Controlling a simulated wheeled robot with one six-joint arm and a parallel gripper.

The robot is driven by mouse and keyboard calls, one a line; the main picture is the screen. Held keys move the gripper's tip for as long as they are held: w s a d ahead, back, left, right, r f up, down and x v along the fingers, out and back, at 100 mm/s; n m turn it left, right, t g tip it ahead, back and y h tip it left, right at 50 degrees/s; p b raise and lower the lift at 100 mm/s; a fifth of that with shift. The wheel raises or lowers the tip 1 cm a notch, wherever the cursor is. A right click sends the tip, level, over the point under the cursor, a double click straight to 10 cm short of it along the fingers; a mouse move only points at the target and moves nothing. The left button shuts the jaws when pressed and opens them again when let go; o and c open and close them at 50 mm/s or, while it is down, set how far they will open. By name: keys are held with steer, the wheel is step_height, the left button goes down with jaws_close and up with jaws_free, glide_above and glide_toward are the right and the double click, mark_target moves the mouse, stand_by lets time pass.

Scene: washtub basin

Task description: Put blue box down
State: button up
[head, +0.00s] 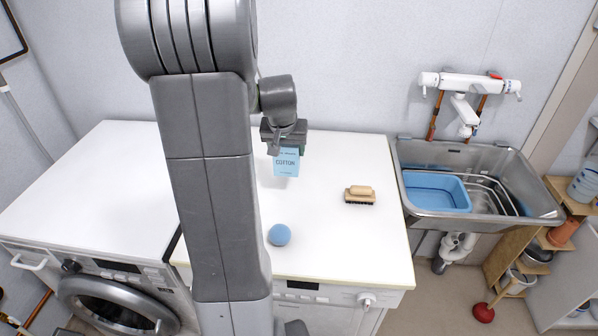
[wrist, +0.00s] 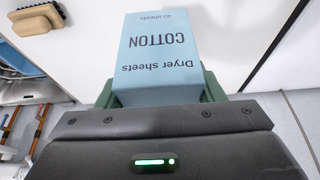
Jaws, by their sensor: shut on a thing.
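The blue box (head: 286,163) is a light blue carton marked COTTON. In the head view it hangs upright below my gripper (head: 284,138), over the back part of the white machine top (head: 330,230). I cannot tell whether its bottom touches the top. In the wrist view the box (wrist: 158,55) also reads "Dryer sheets", and the green fingers of my gripper (wrist: 160,92) are shut on it from both sides.
A blue ball (head: 279,235) lies near the front of the white top. A wooden brush (head: 359,195) lies to the right of the box. A metal sink (head: 465,158) with a blue tub (head: 436,192) stands further right. The top between box and brush is clear.

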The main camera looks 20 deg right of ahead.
step_height(320, 180, down, 10)
steer(key=shift+r+p, duration=0.15)
steer(key=shift+p, duration=0.3)
steer(key=shift+f, duration=0.2)
steer(key=o, duration=1)
steer(key=shift+r, duration=0.2)
